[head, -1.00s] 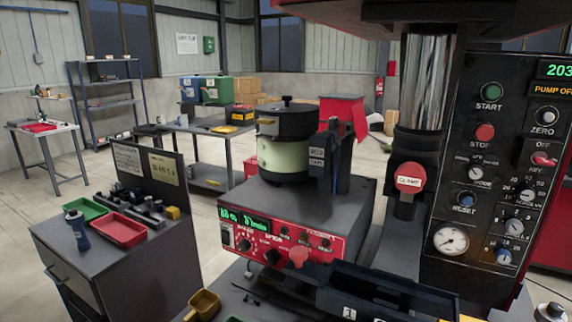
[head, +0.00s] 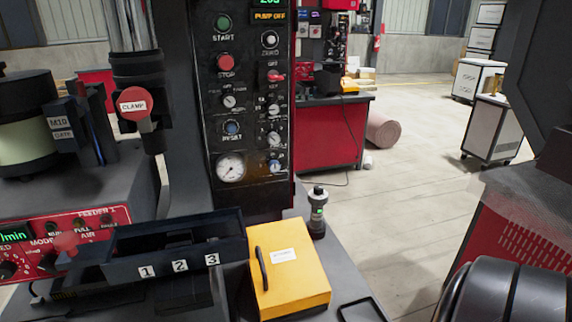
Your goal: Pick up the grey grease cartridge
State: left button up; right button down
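I see nothing that I can firmly identify as the grey grease cartridge. A small upright dark grey cylinder (head: 317,213) with a green band and a paler top stands behind the right side of the yellow case. I cannot tell whether it is the cartridge. Neither of my grippers shows in the head view.
A yellow case (head: 289,285) with a black handle sits right of the dark bin numbered 1, 2, 3 (head: 178,250). The press control panel (head: 245,110) rises behind. A black tray (head: 362,310) lies at the bench's front right. Open floor (head: 410,190) lies beyond.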

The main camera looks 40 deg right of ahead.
aim_at(317, 203)
jog(key=z, duration=1.75)
jog(key=i+l, duration=0.1)
jog(key=l, duration=0.25)
jog(key=i+l, duration=0.15)
jog(key=l, duration=0.15)
jog(key=i+l, duration=0.1)
jog(key=l, duration=0.25)
jog(key=i+l, duration=0.15)
jog(key=l, duration=0.2)
jog(key=z, duration=0.05)
